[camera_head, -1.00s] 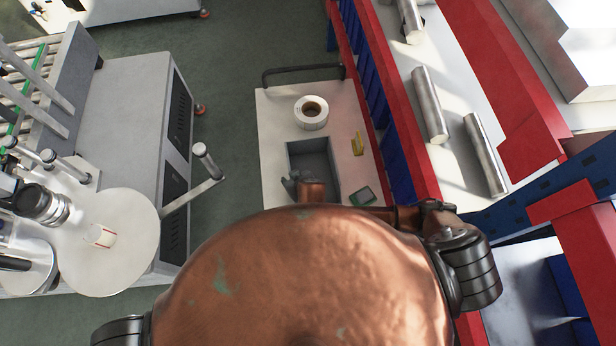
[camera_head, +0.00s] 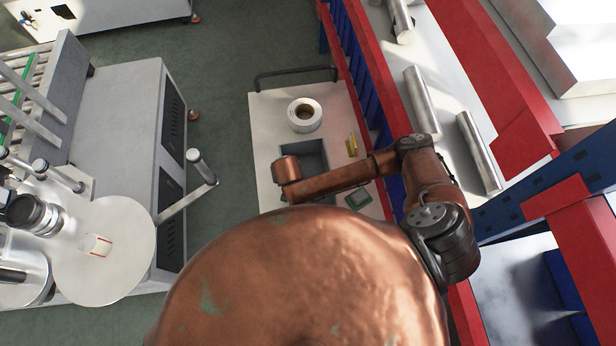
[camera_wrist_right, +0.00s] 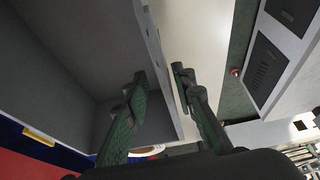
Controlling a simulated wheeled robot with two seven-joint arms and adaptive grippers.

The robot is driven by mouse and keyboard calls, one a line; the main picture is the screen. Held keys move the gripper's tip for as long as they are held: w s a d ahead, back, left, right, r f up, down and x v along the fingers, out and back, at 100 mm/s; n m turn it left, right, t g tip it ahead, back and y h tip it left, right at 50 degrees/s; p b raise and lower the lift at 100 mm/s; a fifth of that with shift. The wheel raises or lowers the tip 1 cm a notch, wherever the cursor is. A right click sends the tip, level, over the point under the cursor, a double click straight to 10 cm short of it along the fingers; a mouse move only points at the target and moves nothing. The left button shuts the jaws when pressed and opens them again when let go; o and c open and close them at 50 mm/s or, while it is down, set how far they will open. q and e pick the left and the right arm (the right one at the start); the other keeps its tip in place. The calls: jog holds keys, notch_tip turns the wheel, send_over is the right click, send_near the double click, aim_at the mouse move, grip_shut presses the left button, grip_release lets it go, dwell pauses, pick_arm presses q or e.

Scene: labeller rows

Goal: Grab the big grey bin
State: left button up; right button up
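The big grey bin (camera_head: 313,154) sits on the pale trolley top, partly covered by my right arm in the head view. In the right wrist view the grey bin (camera_wrist_right: 65,65) fills the left side, with its open inside showing. My right gripper (camera_wrist_right: 159,74) is open at the bin's wall. One green-padded finger is on the inner side of the wall and the other on the outer side. I cannot tell whether either finger touches it. In the head view the right gripper's fingers are hidden under my copper wrist. My left gripper is not in view.
The trolley (camera_head: 268,120) also carries a white label roll (camera_head: 304,114), a yellow item (camera_head: 352,144) and a small green device (camera_head: 358,200). A red and blue rack (camera_head: 375,75) stands close on the right. A labelling machine (camera_head: 118,120) stands left, across open floor.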

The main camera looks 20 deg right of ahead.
jog(key=shift+x, duration=1.9)
jog(key=shift+a, duration=0.1)
jog(key=shift+c, duration=0.5)
grip_shut()
jog(key=shift+r, duration=0.1)
